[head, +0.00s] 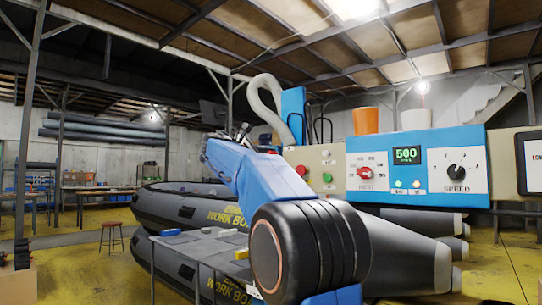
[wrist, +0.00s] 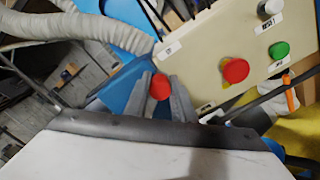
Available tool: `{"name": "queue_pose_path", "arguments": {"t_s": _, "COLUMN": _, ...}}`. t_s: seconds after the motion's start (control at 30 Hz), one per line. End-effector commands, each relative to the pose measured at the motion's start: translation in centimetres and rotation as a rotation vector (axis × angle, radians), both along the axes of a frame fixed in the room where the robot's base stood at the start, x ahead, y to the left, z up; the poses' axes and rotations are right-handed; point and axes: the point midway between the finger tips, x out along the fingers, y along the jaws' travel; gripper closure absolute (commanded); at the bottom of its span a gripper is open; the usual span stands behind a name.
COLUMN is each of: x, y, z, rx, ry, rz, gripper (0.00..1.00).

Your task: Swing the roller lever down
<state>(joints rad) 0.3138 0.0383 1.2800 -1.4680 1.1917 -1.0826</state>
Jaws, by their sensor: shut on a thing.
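The roller lever shows as a round red knob (wrist: 160,87) in the wrist view. My gripper (wrist: 165,93) has its two grey fingers on either side of this knob and is shut on it. The lever's shaft is mostly hidden behind the knob and fingers. In the head view my gripper (head: 243,132) is at the far end of my blue arm, left of the beige control box (head: 314,158).
Beside the knob the beige box carries a red button (wrist: 235,70) and a green button (wrist: 279,50). A pale hose (wrist: 75,25) runs close by. A blue panel (head: 470,145) with dials stands right, an orange cup (head: 366,120) above it. Grey inflatable boats (head: 180,207) lie behind my arm.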

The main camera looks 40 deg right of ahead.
Motion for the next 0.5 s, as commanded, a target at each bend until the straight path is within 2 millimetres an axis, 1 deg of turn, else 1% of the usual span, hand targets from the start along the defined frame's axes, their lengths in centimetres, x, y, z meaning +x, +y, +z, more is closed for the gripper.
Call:
{"name": "queue_pose_path", "arguments": {"t_s": 0.27, "x": -0.7, "y": 0.0, "z": -1.2, "rx": 0.011, "ry": -0.141, "rz": 0.0, "gripper": 1.0}}
{"name": "queue_pose_path", "arguments": {"t_s": 0.5, "x": -1.3, "y": -0.1, "z": -3.1, "rx": 0.029, "ry": -0.355, "rz": -0.001, "gripper": 1.0}}
